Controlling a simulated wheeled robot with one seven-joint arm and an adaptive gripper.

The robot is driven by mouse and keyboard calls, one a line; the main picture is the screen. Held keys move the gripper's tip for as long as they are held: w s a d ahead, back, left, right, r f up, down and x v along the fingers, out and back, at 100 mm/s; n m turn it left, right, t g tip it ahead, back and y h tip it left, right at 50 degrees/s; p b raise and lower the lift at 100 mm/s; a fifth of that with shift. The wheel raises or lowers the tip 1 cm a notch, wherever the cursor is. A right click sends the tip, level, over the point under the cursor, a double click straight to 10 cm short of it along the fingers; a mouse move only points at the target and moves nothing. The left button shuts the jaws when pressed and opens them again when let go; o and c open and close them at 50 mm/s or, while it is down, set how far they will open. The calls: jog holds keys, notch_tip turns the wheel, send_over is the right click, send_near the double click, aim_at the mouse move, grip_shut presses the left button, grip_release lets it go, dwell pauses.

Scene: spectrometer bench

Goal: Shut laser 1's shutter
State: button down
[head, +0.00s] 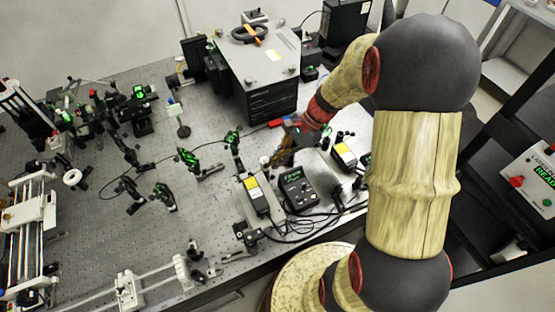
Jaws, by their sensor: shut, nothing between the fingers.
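Two dark box-shaped units with yellow labels, which look like lasers, sit on the optical table (215,225). One laser-like box (254,194) is left of a small black control box (298,188); the other laser-like box (343,156) is to its right, near my arm. I cannot read which is laser 1, and no shutter can be made out at this size. My gripper (281,157) reaches in from the right, above the table behind the control box. It is small and dark in the head view; its fingers look shut and empty. I cannot tell whether it touches anything.
Green-lit optics mounts (187,158) stand left of my gripper. A large grey-topped cabinet (262,60) stands behind it. Black cables (295,228) run along the front edge. My arm hides part of the table's right side. A panel with a red button (532,180) is at far right.

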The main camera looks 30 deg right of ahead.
aim_at(265, 165)
jog(key=shift+a+r+h+p, duration=0.1)
jog(key=shift+r+h+p, duration=0.25)
jog(key=shift+p, duration=0.3)
jog(key=a+r+h+p, duration=0.1)
jog(key=r+h+p, duration=0.1)
jog(key=p, duration=0.4)
jog(key=a+r+h+p, duration=0.2)
jog(key=h+p, duration=0.1)
jog(key=p, duration=0.4)
jog(key=shift+a+r+h, duration=0.25)
jog(key=shift+a+r, duration=0.05)
jog(key=shift+a+r+p, duration=0.1)
jog(key=shift+a+p, duration=0.15)
jog(key=shift+p, duration=0.05)
